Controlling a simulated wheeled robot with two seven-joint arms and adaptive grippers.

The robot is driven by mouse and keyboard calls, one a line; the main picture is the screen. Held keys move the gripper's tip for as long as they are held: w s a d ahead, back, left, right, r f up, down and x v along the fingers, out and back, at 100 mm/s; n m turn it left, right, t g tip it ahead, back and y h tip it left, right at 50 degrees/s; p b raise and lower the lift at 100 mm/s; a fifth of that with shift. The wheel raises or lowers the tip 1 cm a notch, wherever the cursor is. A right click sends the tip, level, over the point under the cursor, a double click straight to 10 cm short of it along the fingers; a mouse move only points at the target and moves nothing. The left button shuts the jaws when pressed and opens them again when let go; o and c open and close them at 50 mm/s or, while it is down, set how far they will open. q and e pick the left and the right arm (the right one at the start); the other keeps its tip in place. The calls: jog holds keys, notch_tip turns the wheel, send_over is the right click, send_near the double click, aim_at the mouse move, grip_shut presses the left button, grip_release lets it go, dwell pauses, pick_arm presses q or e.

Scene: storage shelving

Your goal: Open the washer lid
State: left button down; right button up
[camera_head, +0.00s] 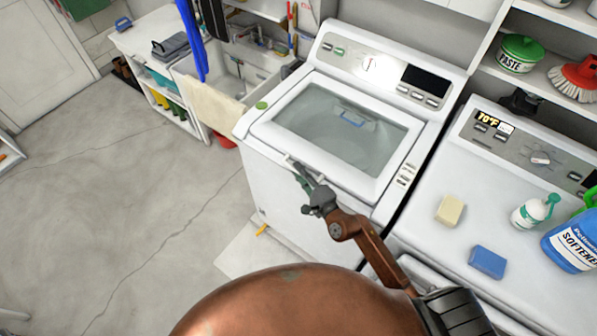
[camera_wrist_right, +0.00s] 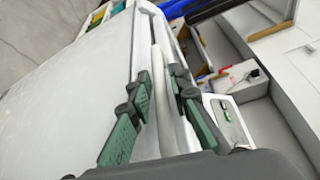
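The washer (camera_head: 280,185) stands in the middle of the head view. Its lid (camera_head: 395,185), with a large clear window, lies down flat and closed. My right gripper (camera_head: 299,170) is at the lid's front edge, near the middle of that edge. In the right wrist view, the two green-padded fingers of the right gripper (camera_wrist_right: 160,85) are apart, with a white raised lip (camera_wrist_right: 158,65) between them. Contact with the lip cannot be made out clearly. My left gripper is not in view.
A sink (camera_head: 225,80) is behind left. The floor (camera_head: 140,200) at left is mostly clear.

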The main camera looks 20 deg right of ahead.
jog(key=shift+c, duration=0.7)
jog(key=c, duration=0.3)
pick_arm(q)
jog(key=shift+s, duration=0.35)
pick_arm(e)
grip_shut()
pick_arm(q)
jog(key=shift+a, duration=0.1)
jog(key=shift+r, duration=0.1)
pick_arm(e)
jog(key=shift+r, duration=0.15)
